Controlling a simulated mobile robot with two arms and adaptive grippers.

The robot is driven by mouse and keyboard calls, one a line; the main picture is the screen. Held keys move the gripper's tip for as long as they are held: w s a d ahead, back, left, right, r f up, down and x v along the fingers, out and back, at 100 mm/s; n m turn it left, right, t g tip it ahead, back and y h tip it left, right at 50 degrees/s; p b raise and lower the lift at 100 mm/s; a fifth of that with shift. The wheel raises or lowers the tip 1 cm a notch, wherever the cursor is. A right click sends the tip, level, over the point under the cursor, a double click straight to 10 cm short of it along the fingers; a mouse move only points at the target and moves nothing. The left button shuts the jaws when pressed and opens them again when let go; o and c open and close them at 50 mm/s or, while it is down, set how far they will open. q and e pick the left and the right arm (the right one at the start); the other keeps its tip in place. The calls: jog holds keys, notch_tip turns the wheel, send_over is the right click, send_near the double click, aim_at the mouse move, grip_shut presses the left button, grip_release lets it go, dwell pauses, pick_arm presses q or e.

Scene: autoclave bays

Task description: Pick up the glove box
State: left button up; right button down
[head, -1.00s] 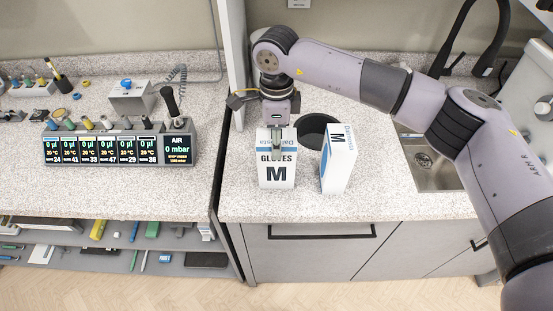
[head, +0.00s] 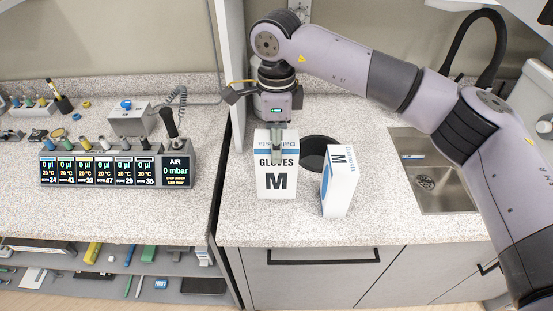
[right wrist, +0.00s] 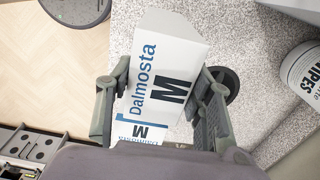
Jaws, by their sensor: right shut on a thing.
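A white glove box (head: 276,184) marked GLOVES and M is upright at the middle of the head view, raised a little off the counter. My right gripper (head: 277,152) comes down from above and is shut on its upper part, one finger on the front face. In the right wrist view, white box faces (right wrist: 160,80) printed Dalmosta and M show between the gripper fingers (right wrist: 165,105). A second white-and-blue box (head: 338,188) marked M stands turned on the counter just to the right. My left gripper is not in view.
A dark round opening or bin (head: 318,146) is behind the boxes, and a sink (head: 440,190) lies to the right. A pipette station (head: 115,172) stands on the left counter. A wipes tub (right wrist: 302,72) shows in the right wrist view. The counter front is clear.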

notch_tip(320, 180, up, 14)
jog(key=b, duration=0.2)
jog(key=shift+r+b, duration=0.15)
jog(key=shift+b, duration=0.15)
dwell(0.6)
